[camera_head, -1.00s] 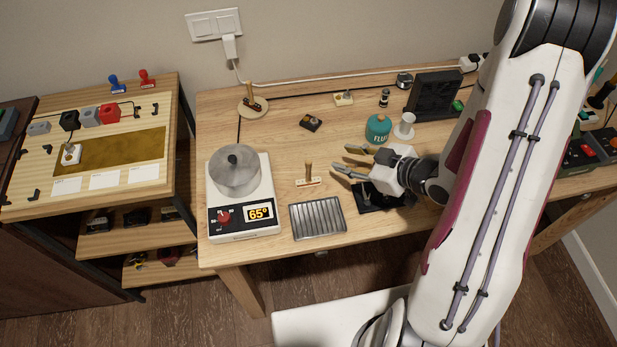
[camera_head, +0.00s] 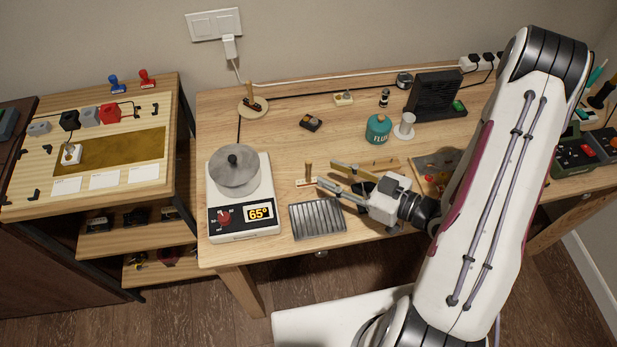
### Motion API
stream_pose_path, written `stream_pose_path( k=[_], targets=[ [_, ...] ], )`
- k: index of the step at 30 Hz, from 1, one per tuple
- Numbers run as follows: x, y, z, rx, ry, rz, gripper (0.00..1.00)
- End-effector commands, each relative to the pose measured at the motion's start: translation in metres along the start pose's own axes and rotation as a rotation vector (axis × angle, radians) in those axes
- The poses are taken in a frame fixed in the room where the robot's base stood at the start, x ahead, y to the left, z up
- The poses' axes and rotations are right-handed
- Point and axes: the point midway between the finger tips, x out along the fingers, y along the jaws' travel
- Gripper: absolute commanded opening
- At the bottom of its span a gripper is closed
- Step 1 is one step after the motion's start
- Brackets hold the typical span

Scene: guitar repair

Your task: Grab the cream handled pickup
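The cream pickup (camera_head: 306,182) stands on the workbench with a short upright wooden handle (camera_head: 308,170). It is behind the ribbed metal tray and right of the hot plate. My gripper (camera_head: 327,173) is open and empty, its fingers pointing left toward the pickup. The lower fingertip is close to the pickup's right end; I cannot tell whether they touch. The upper fingertip is a little right of the handle. The handle is not between the fingers.
A ribbed metal tray (camera_head: 317,219) lies just in front. A hot plate reading 65° (camera_head: 243,222) with a metal pot (camera_head: 233,170) stands left. A green flux jar (camera_head: 377,129), a white spool (camera_head: 405,126) and a small dark pickup (camera_head: 311,123) are behind.

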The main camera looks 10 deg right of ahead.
Motion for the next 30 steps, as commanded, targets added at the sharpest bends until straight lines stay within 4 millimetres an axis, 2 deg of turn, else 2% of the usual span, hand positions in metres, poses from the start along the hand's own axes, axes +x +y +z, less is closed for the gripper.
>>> stream_pose_path(
  k=[5, 18, 30],
  targets=[
    [0.002, 0.000, 0.000, 0.000, -0.001, -0.001, 0.32],
    [0.025, 0.000, 0.000, 0.000, -0.001, -0.003, 0.32],
    [0.026, 0.000, 0.000, 0.000, -0.002, 0.000, 0.32]
  ],
)
